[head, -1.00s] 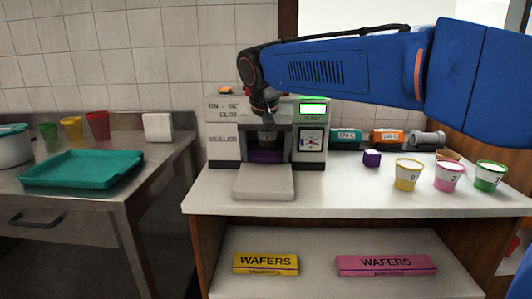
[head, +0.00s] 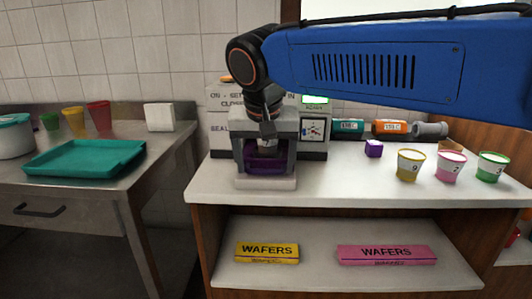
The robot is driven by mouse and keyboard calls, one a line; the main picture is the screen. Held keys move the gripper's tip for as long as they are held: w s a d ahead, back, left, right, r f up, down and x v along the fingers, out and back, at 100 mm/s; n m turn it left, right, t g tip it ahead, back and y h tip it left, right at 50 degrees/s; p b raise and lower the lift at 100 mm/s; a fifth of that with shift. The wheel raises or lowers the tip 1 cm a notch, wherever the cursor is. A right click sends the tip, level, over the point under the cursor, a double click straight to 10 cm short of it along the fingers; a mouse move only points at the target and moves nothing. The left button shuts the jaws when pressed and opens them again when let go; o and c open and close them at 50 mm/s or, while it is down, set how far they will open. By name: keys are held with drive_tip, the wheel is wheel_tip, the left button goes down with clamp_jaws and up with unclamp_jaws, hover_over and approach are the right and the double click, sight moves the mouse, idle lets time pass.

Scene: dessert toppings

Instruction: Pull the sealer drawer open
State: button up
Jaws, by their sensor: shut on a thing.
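The sealer (head: 222,130) is a pale grey machine with a small screen, at the back of the white counter. Its drawer (head: 241,160) is a grey frame with a dark purple inside, and it stands forward of the sealer's body, over the pale slab (head: 266,183) at the front. My gripper (head: 266,140) reaches down from above and is shut on the drawer at its top. The fingertips are small and dark here, so the exact contact is hard to see. My wrist hides part of the sealer's front.
A purple cube (head: 374,149) and cups, yellow (head: 410,165), pink (head: 449,167) and green (head: 492,167), stand on the counter at right. Wafer boxes, yellow (head: 267,252) and pink (head: 387,254), lie on the shelf below. A teal tray (head: 85,160) is on the left table.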

drive_tip(key=shift+s, duration=1.8)
drive_tip(key=o, duration=1.3)
drive_tip(key=shift+d, duration=0.1)
drive_tip(key=shift+c, duration=0.2)
drive_tip(key=v, duration=1.7)
drive_tip(key=shift+s+r, duration=0.1)
